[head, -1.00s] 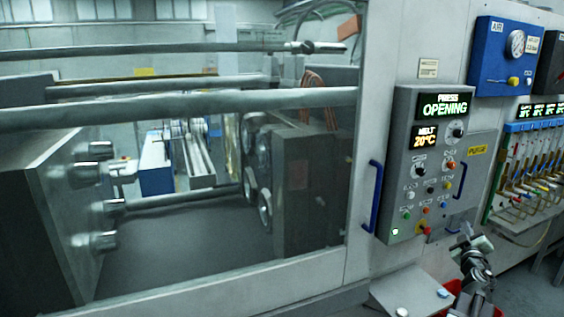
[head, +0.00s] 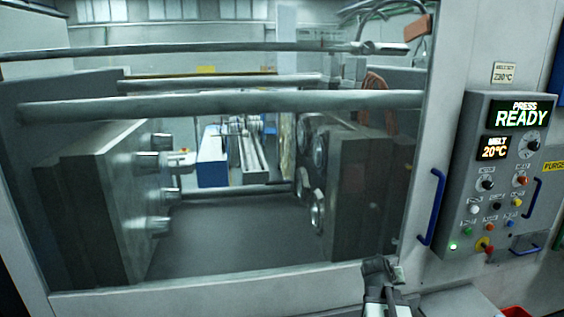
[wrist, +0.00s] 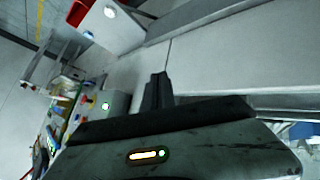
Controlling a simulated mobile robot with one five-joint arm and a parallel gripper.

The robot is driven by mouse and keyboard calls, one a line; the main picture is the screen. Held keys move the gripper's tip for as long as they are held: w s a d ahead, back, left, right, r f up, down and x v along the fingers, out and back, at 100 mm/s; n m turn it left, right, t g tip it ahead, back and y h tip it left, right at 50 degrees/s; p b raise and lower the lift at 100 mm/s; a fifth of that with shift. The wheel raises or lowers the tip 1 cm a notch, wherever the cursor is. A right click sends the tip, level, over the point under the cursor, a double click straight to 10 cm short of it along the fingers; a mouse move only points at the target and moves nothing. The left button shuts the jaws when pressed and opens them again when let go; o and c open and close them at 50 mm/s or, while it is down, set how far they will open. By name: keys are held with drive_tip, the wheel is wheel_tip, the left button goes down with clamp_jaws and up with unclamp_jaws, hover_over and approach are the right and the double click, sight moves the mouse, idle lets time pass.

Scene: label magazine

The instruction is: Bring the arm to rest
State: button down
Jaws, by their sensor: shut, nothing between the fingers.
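My gripper (head: 381,268) is in the head view at the bottom, right of the middle, in front of the press's lower frame. It is shut and holds nothing. In the wrist view the shut fingers (wrist: 157,92) point up the picture, with the pale machine front beyond them. The control panel (head: 463,190) stands to the right of my gripper, apart from it. Its upper display (head: 520,115) reads PRESS READY and its lower display (head: 494,148) reads MELT 20°C.
The press window shows two mould halves standing apart, the left plate (head: 110,200) and the right block (head: 365,190). A blue door handle (head: 431,207) juts out right of the window. A red bin (head: 515,312) shows at the lower right; it is also in the wrist view (wrist: 78,13).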

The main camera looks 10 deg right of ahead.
drive_tip(key=s+a+f+n+g+y, duration=0.1)
drive_tip(key=s+a+f+g+y, duration=0.1)
drive_tip(key=a, duration=0.9)
drive_tip(key=s+a+f+n+g+y, duration=0.1)
drive_tip(key=s+a+f+n+y, duration=0.1)
drive_tip(key=a, duration=0.9)
drive_tip(key=s+a+f+n+g+y, duration=0.1)
drive_tip(key=s+a+f+g+y, duration=0.1)
drive_tip(key=a, duration=0.9)
drive_tip(key=shift+s+a+f+g+y, duration=0.25)
drive_tip(key=shift+s+f+y, duration=0.25)
drive_tip(key=shift+s, duration=0.65)
drive_tip(key=shift+d, duration=0.15)
